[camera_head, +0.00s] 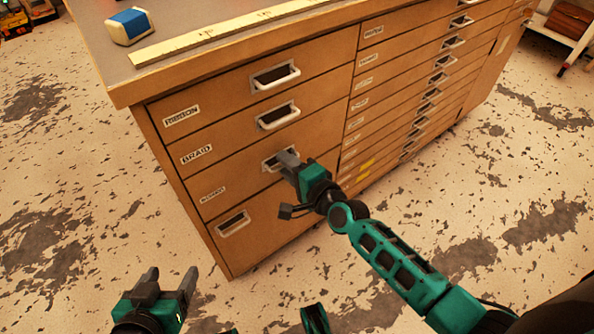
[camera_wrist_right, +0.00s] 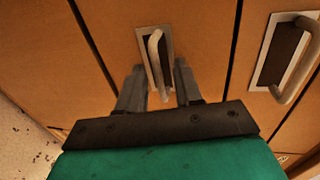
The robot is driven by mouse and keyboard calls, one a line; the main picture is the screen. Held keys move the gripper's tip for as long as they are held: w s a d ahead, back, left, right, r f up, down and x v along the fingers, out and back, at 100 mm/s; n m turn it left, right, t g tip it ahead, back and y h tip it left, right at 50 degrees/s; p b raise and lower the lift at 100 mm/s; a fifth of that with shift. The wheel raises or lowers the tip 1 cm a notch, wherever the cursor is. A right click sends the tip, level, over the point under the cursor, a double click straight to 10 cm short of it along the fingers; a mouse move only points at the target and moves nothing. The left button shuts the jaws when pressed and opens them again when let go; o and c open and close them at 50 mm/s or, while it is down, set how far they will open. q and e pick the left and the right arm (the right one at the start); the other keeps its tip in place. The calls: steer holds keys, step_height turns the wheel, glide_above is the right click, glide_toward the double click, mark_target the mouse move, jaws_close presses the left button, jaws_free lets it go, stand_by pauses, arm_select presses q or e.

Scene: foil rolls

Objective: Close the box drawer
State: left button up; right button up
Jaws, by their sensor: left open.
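The wooden cabinet (camera_head: 172,165) has a left column of drawers labelled RIBBON (camera_head: 215,98), BRAID (camera_head: 225,143), a third with an unreadable label, and a deeper bottom drawer (camera_head: 265,227). No label reads "box", and all these fronts look flush or nearly so. My right gripper (camera_head: 288,165) is at the third drawer's white handle (camera_head: 270,164). In the right wrist view my right gripper (camera_wrist_right: 158,72) is open, its fingers on either side of a handle (camera_wrist_right: 155,48); contact is unclear. My left gripper (camera_head: 171,274) is open and empty, low at the left, apart from the cabinet.
A blue and white block (camera_head: 130,26) and a long ruler (camera_head: 230,30) lie on the cabinet top. Several shallow drawers (camera_head: 400,75) fill the column to the right. Another handle (camera_wrist_right: 285,60) shows in the wrist view. The worn floor (camera_head: 90,200) left of the cabinet is clear.

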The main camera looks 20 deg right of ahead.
arm_select(q)
step_height(320, 180, up, 2)
steer(key=p, duration=0.2)
steer(key=shift+a+r+p, duration=0.1)
steer(key=shift+r+p, duration=0.15)
steer(key=shift+p, duration=0.1)
arm_select(e)
steer(key=v, duration=1.2)
steer(key=shift+s, duration=0.35)
arm_select(q)
steer(key=shift+s, duration=0.1)
arm_select(e)
steer(key=shift+r, duration=0.1)
